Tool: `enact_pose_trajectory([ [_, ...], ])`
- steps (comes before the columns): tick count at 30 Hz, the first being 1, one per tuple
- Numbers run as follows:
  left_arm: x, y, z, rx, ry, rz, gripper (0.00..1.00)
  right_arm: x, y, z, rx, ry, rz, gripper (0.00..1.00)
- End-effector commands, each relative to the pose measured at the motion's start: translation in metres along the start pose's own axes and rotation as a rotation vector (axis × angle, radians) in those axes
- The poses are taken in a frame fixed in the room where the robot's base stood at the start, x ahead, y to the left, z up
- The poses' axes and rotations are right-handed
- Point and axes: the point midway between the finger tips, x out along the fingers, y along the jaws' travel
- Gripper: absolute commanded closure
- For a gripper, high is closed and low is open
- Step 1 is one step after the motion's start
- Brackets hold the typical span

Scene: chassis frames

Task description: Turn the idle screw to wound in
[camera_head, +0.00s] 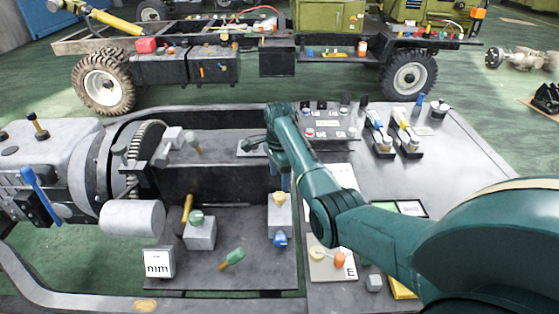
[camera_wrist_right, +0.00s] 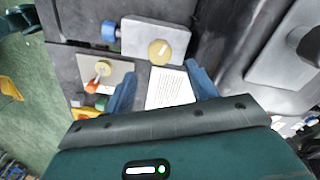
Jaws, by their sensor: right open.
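I cannot tell for sure which part is the idle screw. A grey block (camera_head: 281,220) bears a yellow knob (camera_head: 279,198) on top and a blue knob (camera_head: 280,239) on its front. In the right wrist view the yellow knob (camera_wrist_right: 159,52) lies just beyond my fingertips, and the blue knob (camera_wrist_right: 109,31) is at upper left. My right gripper (camera_head: 285,183) is above and behind this block, partly hidden by my arm. Its blue fingers are spread and empty in the wrist view (camera_wrist_right: 160,70). My left gripper is not in view.
A plate (camera_head: 322,272) with a yellow knob and an orange one stands right of the block. A green-capped block (camera_head: 200,233) and a green-handled tool (camera_head: 232,258) are to its left. A printed white sheet (camera_wrist_right: 170,88) lies below the fingers in the wrist view.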

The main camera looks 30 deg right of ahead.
Motion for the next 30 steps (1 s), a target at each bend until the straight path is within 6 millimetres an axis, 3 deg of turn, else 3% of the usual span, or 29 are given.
enact_pose_trajectory([
  [3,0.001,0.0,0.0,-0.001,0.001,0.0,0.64,-0.026,-0.001,0.0,0.001,0.0,-0.004,0.43],
  [10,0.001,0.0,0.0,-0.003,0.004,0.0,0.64,-0.056,-0.001,0.0,0.001,0.0,-0.002,0.43],
  [30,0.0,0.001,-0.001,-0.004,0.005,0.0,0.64,-0.058,0.001,0.0,-0.007,0.003,0.0,0.43],
])
